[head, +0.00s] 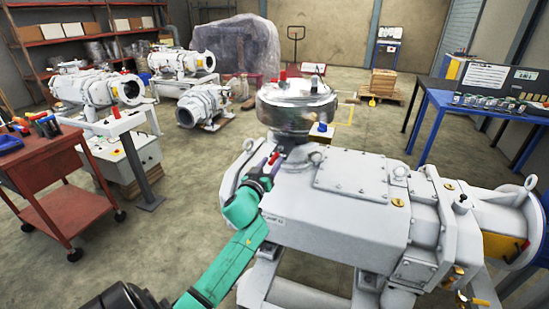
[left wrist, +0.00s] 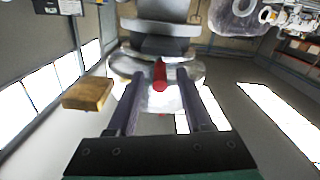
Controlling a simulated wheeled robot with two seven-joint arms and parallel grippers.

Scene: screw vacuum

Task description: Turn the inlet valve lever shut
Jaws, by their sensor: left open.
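The inlet valve lever has a red handle (head: 273,158), seen small beside the pump's inlet neck in the head view. In the left wrist view the red handle (left wrist: 160,76) points toward the camera, between the two fingers and apart from both. Grey round flanges (left wrist: 160,28) show behind it. My left gripper (head: 268,165) is at the lever, at the end of the green arm. Its dark fingers (left wrist: 160,100) are open, one on each side of the handle. The lever's base is partly hidden. My right gripper is in neither view.
The large grey screw pump (head: 335,200) fills the space right of my left arm. A shiny metal vessel (head: 297,105) stands behind the lever. A red tool cart (head: 55,165) is at left, a blue workbench (head: 440,105) at right. Open floor lies between cart and pump.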

